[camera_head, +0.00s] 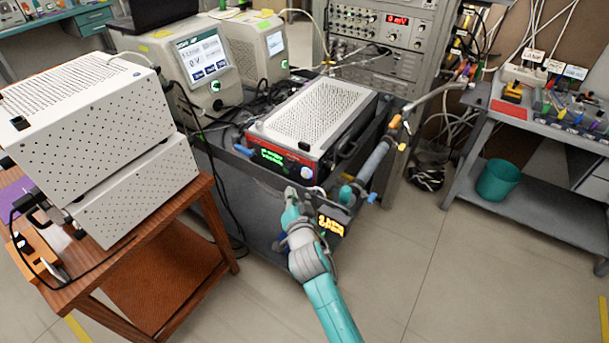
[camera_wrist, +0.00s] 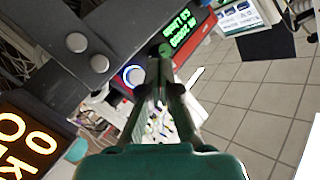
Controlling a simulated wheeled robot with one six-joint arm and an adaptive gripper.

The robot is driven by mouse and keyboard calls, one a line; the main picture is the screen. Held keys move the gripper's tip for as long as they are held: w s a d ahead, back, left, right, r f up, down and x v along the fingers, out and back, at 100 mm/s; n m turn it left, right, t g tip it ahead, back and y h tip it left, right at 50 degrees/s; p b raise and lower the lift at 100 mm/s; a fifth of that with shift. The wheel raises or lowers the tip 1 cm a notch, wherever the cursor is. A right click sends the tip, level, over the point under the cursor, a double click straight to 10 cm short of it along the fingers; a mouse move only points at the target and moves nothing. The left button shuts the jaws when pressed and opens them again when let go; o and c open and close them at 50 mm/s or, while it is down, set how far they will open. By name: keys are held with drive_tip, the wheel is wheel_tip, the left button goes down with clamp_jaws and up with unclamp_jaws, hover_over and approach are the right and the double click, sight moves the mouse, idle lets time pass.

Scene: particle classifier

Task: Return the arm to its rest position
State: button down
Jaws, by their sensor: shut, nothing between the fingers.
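My teal arm reaches up from the bottom of the head view, with a grey joint below its end. My gripper (camera_head: 291,193) is in front of the dark bench unit (camera_head: 225,185), just below the red-fronted instrument (camera_head: 283,158). In the wrist view my gripper's fingers (camera_wrist: 158,66) are together with nothing held. Beyond them is the instrument's red front (camera_wrist: 205,28) with green text and a blue-ringed round knob (camera_wrist: 133,76). I cannot tell whether the fingertips touch anything.
An amber display (camera_head: 331,224) is right beside my gripper. A pipe fitting (camera_head: 378,158) rises to its right. A wooden table (camera_head: 205,205) with white perforated boxes (camera_head: 95,105) stands left. A grey bench (camera_head: 530,220) holds a teal bin (camera_head: 497,180) at right. Floor at lower right is clear.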

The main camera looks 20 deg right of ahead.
idle(0.4)
drive_tip(key=s+f+n+y, duration=0.1)
drive_tip(key=s+f+n, duration=0.3)
drive_tip(key=s, duration=0.9)
drive_tip(key=s+f+n+y, duration=0.1)
drive_tip(key=s+f, duration=0.4)
drive_tip(key=s, duration=0.8)
drive_tip(key=s+r+n, duration=0.2)
drive_tip(key=s+r, duration=0.3)
drive_tip(key=s, duration=0.8)
drive_tip(key=s+r+n+g, duration=0.1)
drive_tip(key=s+r, duration=0.4)
drive_tip(key=s, duration=0.8)
drive_tip(key=shift+d+n+y, duration=0.3)
drive_tip(key=shift+d+n, duration=0.05)
drive_tip(key=shift+n, duration=0.25)
